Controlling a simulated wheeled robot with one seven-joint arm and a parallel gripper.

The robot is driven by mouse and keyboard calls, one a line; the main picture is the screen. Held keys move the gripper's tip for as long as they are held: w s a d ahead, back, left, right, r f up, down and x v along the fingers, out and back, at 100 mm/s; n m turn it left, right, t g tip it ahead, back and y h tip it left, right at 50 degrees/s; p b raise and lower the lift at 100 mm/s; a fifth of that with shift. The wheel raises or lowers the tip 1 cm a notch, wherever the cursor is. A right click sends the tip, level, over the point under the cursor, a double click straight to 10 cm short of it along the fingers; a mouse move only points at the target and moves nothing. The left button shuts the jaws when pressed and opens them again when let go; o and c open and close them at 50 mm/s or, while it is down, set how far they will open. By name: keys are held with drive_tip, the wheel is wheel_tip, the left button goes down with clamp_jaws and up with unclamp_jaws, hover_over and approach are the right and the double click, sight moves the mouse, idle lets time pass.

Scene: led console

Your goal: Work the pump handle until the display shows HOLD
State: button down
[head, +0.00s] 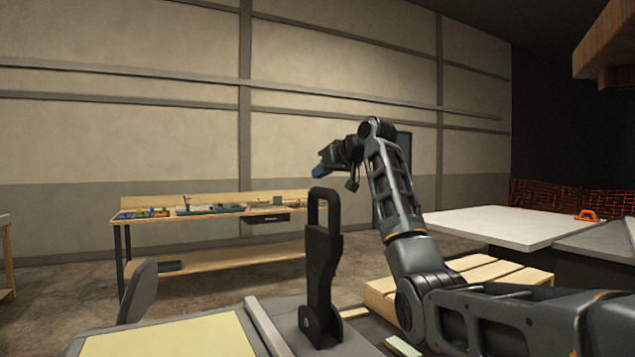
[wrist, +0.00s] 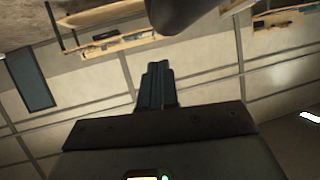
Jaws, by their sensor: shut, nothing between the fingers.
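The black pump handle (head: 322,262) stands about upright at the bottom middle of the head view. It has an open loop at its top and a pivot on a grey base (head: 290,318). My gripper (head: 319,172) is raised, apparently beyond the handle, its tip just above the loop in the picture; I see no contact. In the wrist view its fingers (wrist: 157,82) are together and empty. No readable display shows in either view. A small lit patch (wrist: 142,178) is cut off at the wrist view's bottom edge; I cannot read it.
A wooden workbench (head: 215,212) with small items stands at the back wall. A yellow-topped surface (head: 170,335) lies at front left. Wooden slats (head: 480,270) and a white table (head: 500,226) are at right. A dark rounded shape (wrist: 185,12) tops the wrist view.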

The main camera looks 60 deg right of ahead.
drive_tip(key=s+a+r+b, duration=0.1)
drive_tip(key=s+r, duration=0.4)
drive_tip(key=shift+s+a+r, duration=0.15)
drive_tip(key=shift+s+a, duration=0.05)
drive_tip(key=shift+s, duration=0.15)
idle(2.0)
